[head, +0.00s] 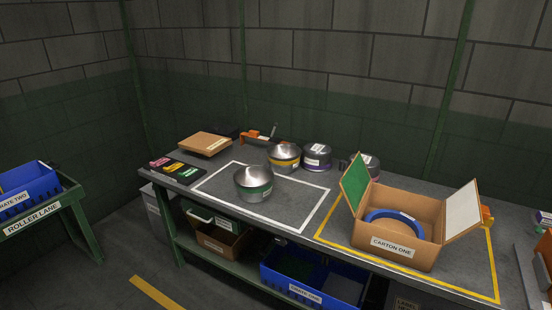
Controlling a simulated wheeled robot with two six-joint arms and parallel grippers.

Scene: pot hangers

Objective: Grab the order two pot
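A steel pot with a green band (254,186) stands inside the white outlined area (308,221) on the workbench. Behind it, near the wall side, stand a steel pot with a yellow band (284,160), a darker pot with a purple band and white label (317,158), and another dark pot (371,164) partly hidden by the carton's green flap. The pot labels are too small to read, so I cannot tell which one is the order two pot. Neither of my grippers is in view.
An open carton marked CARTON ONE (372,257) holds a blue round thing (393,218) within a yellow outline. A flat brown box (205,143) and coloured cards (174,170) lie at left. A blue crate (26,177) stands on the roller lane. Another blue crate (308,292) sits beneath the bench.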

